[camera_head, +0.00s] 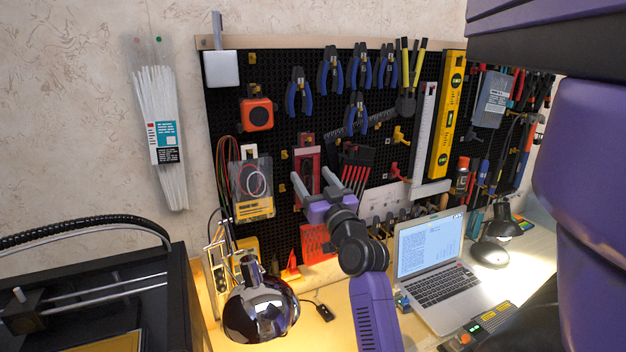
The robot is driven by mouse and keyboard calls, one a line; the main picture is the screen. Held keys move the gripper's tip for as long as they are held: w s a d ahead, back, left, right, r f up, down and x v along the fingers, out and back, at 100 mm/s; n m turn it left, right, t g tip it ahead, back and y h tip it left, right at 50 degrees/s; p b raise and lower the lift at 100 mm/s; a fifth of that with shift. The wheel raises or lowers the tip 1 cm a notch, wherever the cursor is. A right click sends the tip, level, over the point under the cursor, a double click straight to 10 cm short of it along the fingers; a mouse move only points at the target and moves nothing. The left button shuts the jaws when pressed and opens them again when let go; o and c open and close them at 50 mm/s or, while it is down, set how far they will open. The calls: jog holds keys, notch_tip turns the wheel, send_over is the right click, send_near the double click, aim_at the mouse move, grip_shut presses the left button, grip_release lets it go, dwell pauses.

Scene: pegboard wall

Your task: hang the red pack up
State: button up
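The red pack (309,160), a flat dark-red pack with a greyish middle, is upright in front of the black pegboard (270,75), left of the picture's middle. My gripper (310,176) is in front of its lower part, with pale fingers spread wide apart and pointing up toward the board. The fingers appear near the pack's lower side edges; I cannot tell whether they touch it. The lower end of the pack is partly hidden by the gripper. Whether a hook bears the pack is not visible.
A clear pack with a yellow label (254,207) hangs to the left, and red-handled tools (357,168) are close on the right. A chrome lamp (262,310) and an open laptop (432,262) stand on the desk below. A yellow level (447,115) hangs further right.

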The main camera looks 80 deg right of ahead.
jog(key=o, duration=0.3)
jog(key=shift+s+a+f, duration=0.25)
jog(key=shift+s+a, duration=0.05)
jog(key=shift+a, duration=0.05)
jog(key=b+v, duration=0.2)
jog(key=v, duration=0.4)
jog(key=shift+s+a, duration=0.25)
jog(key=shift+a, duration=0.1)
